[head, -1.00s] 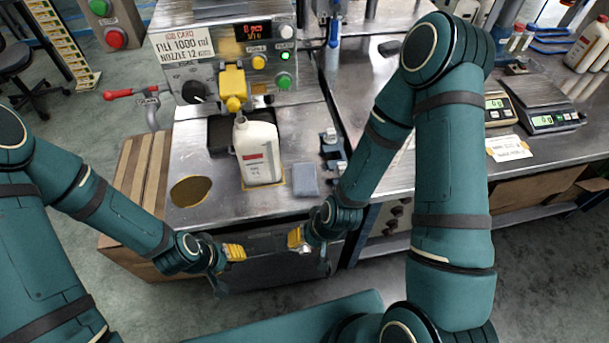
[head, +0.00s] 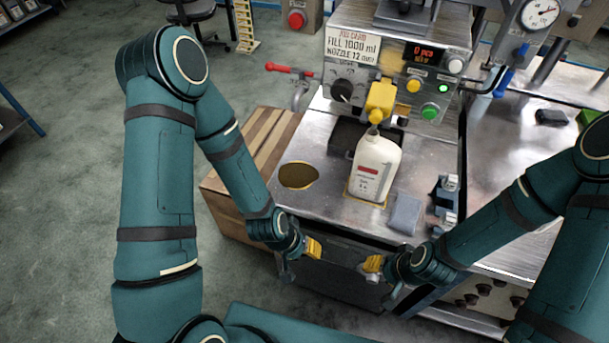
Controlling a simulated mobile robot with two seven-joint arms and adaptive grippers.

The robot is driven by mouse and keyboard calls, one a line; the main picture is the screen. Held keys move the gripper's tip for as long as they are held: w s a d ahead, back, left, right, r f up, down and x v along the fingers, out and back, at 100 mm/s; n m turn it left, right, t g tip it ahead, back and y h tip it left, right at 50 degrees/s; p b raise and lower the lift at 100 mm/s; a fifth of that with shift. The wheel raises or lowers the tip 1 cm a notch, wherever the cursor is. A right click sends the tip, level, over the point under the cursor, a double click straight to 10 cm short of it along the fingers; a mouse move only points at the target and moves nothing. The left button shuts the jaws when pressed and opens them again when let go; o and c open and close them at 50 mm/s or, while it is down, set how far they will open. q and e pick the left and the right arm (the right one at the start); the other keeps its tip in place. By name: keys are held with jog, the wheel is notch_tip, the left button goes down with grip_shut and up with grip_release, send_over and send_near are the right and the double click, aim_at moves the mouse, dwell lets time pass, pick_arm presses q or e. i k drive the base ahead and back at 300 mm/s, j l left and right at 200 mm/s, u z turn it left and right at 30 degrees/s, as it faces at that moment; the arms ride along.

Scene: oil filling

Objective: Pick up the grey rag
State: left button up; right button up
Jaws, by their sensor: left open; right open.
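The grey rag (head: 405,214) lies flat and folded on the steel bench, just right of the white bottle (head: 376,165). My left gripper (head: 314,252) is open and empty in front of the bench's front edge, left of the rag. My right gripper (head: 372,268) is open and empty, also in front of the bench edge, a little below and left of the rag. Neither gripper touches the rag.
The bottle stands upright under the yellow nozzle (head: 380,98) of the filling machine (head: 400,45). A brown round patch (head: 298,176) is left on the bench. A small dark metal fixture (head: 445,200) stands right of the rag. A wooden crate (head: 226,208) is at the left.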

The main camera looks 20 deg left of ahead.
aim_at(405, 215)
jog(key=l+u, duration=0.25)
jog(key=u, duration=0.2)
jog(key=k+l+u, duration=0.1)
jog(key=u, duration=0.35)
jog(key=l, duration=0.1)
